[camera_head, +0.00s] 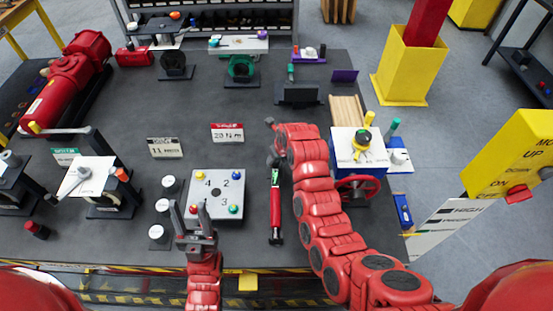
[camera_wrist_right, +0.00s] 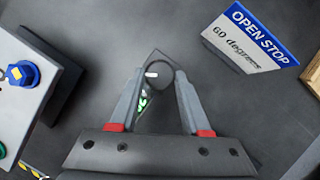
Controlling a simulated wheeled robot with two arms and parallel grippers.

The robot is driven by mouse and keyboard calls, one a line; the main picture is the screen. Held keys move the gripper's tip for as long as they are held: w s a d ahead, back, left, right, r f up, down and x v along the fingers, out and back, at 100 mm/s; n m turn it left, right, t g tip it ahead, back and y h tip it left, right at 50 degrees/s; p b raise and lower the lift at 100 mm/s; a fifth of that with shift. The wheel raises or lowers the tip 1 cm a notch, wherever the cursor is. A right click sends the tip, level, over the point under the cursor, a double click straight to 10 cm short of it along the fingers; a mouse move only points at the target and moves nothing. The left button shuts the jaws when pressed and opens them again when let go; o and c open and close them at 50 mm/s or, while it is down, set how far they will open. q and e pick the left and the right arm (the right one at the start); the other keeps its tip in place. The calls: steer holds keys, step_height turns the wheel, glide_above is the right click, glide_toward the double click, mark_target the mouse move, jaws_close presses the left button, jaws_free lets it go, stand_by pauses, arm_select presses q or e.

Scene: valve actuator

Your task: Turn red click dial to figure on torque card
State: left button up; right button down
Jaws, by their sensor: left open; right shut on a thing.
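A torque wrench (camera_head: 275,206) with a red handle and a small green display lies on the dark bench top. Its upper end is partly hidden by my right arm. In the right wrist view my right gripper (camera_wrist_right: 160,80) is shut on a dark round dial (camera_wrist_right: 160,70) with a white mark. I see no red on this dial from here; green figures show just below it. The torque card (camera_head: 228,132) has a red top band and seems to read 20 N m.
The pale numbered plate (camera_head: 218,187) with coloured knobs stands left of the wrench. A second card (camera_head: 165,147) reads 11. A blue OPEN STOP 60 degrees sign (camera_wrist_right: 250,40) is near the right gripper. A red handwheel (camera_head: 358,188) stands right of my right arm.

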steer(key=shift+s+f, duration=0.1)
steer(key=shift+f, duration=0.05)
steer(key=shift+c, duration=1.8)
jaws_free()
steer(key=shift+s+d+r+b, duration=0.1)
steer(key=shift+r+b, duration=0.35)
steer(key=shift+r, duration=0.1)
steer(key=p+v, duration=0.3)
steer(key=v, duration=1.3)
steer(key=shift+r+p, duration=0.2)
steer(key=shift+p, duration=0.2)
